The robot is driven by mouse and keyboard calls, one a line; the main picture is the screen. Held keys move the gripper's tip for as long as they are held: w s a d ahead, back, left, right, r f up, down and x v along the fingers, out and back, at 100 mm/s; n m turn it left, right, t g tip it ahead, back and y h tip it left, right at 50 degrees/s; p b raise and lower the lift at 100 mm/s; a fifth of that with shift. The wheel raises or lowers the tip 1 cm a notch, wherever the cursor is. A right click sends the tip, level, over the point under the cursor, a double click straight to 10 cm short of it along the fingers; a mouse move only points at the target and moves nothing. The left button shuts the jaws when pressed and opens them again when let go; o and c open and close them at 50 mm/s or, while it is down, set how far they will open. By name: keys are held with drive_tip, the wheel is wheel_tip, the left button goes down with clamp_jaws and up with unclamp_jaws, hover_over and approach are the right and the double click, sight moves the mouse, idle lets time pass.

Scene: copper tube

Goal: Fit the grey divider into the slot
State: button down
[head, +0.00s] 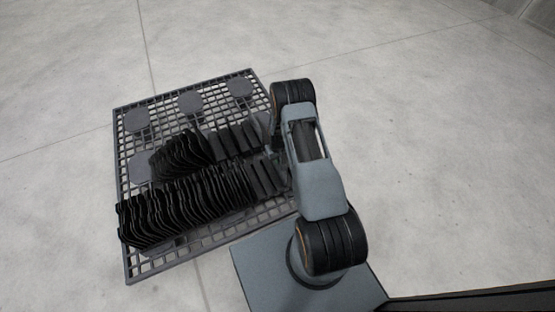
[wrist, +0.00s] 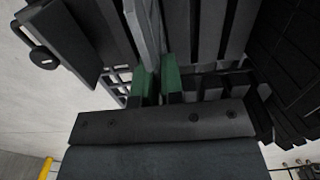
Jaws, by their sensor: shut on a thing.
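The grey divider (wrist: 150,32) shows in the wrist view as a thin, lighter grey plate running up from between my green fingertips. My gripper (wrist: 158,84) is shut on it. Dark slats (wrist: 211,32) stand on both sides of the divider, with narrow gaps between them. I cannot tell whether the divider's far end is inside a slot. In the head view my arm hides the divider and most of my gripper, at the right side of the black rows (head: 205,195).
A dark grey grid pallet (head: 120,180) lies on the pale concrete floor and carries the rows. Flat grey pads (head: 190,102) sit on its far part. A dark block with a round knob (wrist: 44,58) is close at left in the wrist view. Floor to the right is clear.

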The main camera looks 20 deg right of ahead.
drive_tip(key=shift+f, duration=0.2)
drive_tip(key=c, duration=1.2)
unclamp_jaws()
drive_tip(key=shift+r, duration=0.1)
drive_tip(key=shift+c, duration=0.2)
wheel_tip(320, 180, up, 12)
drive_tip(key=p, duration=0.3)
drive_tip(key=s+a+r+t, duration=0.1)
drive_tip(key=s+a+r, duration=0.2)
drive_tip(key=r, duration=0.6)
drive_tip(key=s+a+r, duration=0.2)
drive_tip(key=s+r, duration=0.1)
drive_tip(key=r, duration=0.6)
drive_tip(key=s+a+r+t, duration=0.1)
drive_tip(key=s+a+r, duration=0.25)
drive_tip(key=r, duration=0.55)
drive_tip(key=s+a+r, duration=0.1)
drive_tip(key=s+r, duration=0.4)
drive_tip(key=s, duration=0.6)
drive_tip(key=shift+a+r+t, duration=0.25)
drive_tip(key=shift+a+t, duration=0.1)
drive_tip(key=shift+t, duration=0.05)
